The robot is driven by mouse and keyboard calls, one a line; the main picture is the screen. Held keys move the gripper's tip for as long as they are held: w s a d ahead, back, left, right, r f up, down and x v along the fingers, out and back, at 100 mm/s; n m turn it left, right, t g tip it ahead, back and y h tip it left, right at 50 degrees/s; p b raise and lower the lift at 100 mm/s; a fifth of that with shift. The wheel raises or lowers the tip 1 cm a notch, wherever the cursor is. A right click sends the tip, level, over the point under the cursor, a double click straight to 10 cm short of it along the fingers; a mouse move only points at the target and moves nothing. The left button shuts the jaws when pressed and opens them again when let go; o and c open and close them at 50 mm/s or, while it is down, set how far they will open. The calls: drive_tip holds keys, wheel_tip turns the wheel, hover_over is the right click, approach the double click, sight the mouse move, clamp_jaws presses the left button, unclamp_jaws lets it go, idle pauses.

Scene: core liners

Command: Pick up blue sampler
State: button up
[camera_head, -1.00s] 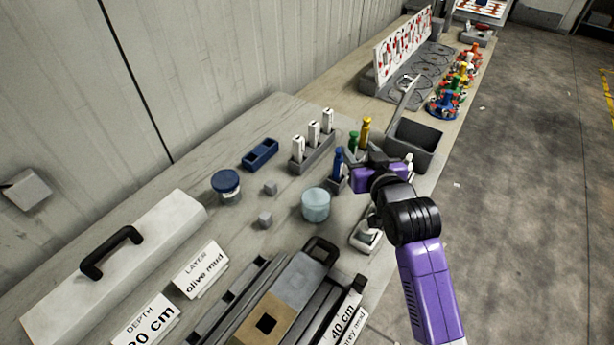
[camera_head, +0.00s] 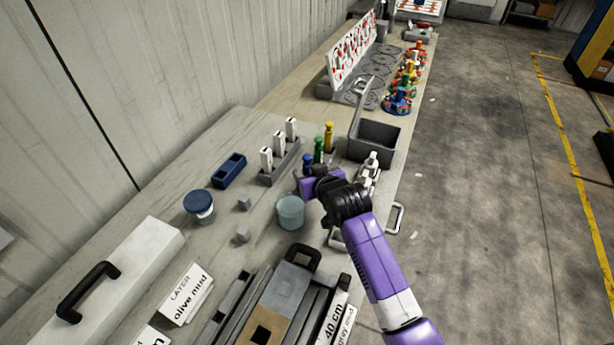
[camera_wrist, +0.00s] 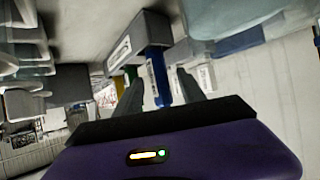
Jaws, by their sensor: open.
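The blue sampler (camera_head: 307,160) stands upright in a holder on the bench, in a row with a green sampler (camera_head: 319,147) and a yellow sampler (camera_head: 328,134). My gripper (camera_head: 306,178) covers its lower part in the head view. In the wrist view, which looks inverted, the blue sampler (camera_wrist: 157,76) shows between the two open fingers of my gripper (camera_wrist: 162,84). The grey holder (camera_wrist: 145,30) is at its far end. I cannot tell whether either finger touches the sampler.
A rack of white tubes (camera_head: 282,167) and a blue tray (camera_head: 230,170) lie left of the samplers. A grey bin (camera_head: 375,138) stands close behind on the right. A translucent cup (camera_head: 290,212) is in front. White bottles (camera_head: 368,172) are just right of my gripper.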

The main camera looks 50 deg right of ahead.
drive_tip(key=shift+w+d+f, duration=0.2)
drive_tip(key=shift+w+f, duration=0.05)
drive_tip(key=shift+w, duration=0.15)
clamp_jaws()
drive_tip(key=shift+r, duration=0.1)
